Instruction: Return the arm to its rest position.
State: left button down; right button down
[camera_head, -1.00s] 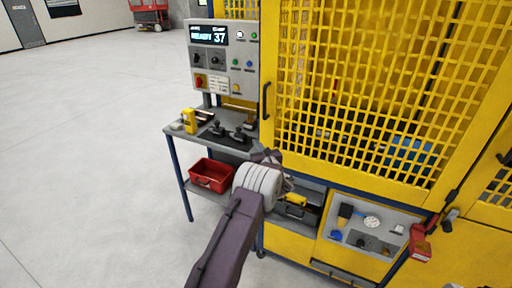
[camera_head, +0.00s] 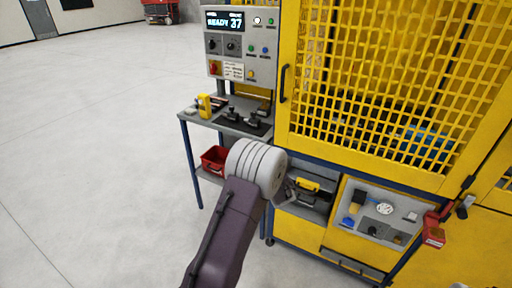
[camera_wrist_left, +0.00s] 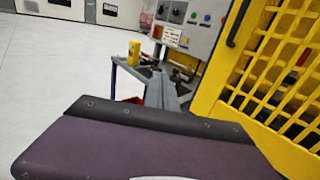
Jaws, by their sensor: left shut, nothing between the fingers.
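My left arm comes up from the bottom middle of the head view, a dark purple link ending in a thick pale grey ringed joint. My left gripper (camera_head: 284,192) is mostly hidden behind that joint, with only a dark part showing at its right side. It is shut and empty, in front of the workbench's lower shelf. In the left wrist view a broad dark purple link of mine fills the bottom. My right gripper is in neither view.
A workbench (camera_head: 196,115) carries a yellow device (camera_head: 205,106) and black fixtures. A control panel (camera_head: 230,45) reads READY 37. A red bin (camera_head: 213,158) sits below, partly covered by my arm. A yellow mesh cage (camera_head: 385,80) stands right. Open floor (camera_head: 90,150) lies left.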

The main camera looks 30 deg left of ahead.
pick_arm(q)
jog(key=s+r+n+g+y, duration=0.1)
jog(key=s+r+n+g, duration=0.2)
jog(key=s+r+n, duration=0.25)
jog(key=s+d+f+n+g+h, duration=0.1)
jog(key=s+f+n+g+h, duration=0.1)
jog(key=s+f+n+g, duration=0.45)
jog(key=s+d+f+n+g+h, duration=0.1)
jog(key=s+d+f+h, duration=0.2)
jog(key=s, duration=0.7)
jog(key=s+d+f+n+h, duration=0.3)
jog(key=d+f+n+h, duration=0.1)
jog(key=d+n, duration=0.3)
jog(key=s+d+f+n+h, duration=0.3)
jog(key=d+f+n+h, duration=0.2)
jog(key=d, duration=0.5)
jog(key=shift+d+f+n+h, duration=0.3)
jog(key=shift+f+n, duration=0.35)
jog(key=shift+n, duration=0.25)
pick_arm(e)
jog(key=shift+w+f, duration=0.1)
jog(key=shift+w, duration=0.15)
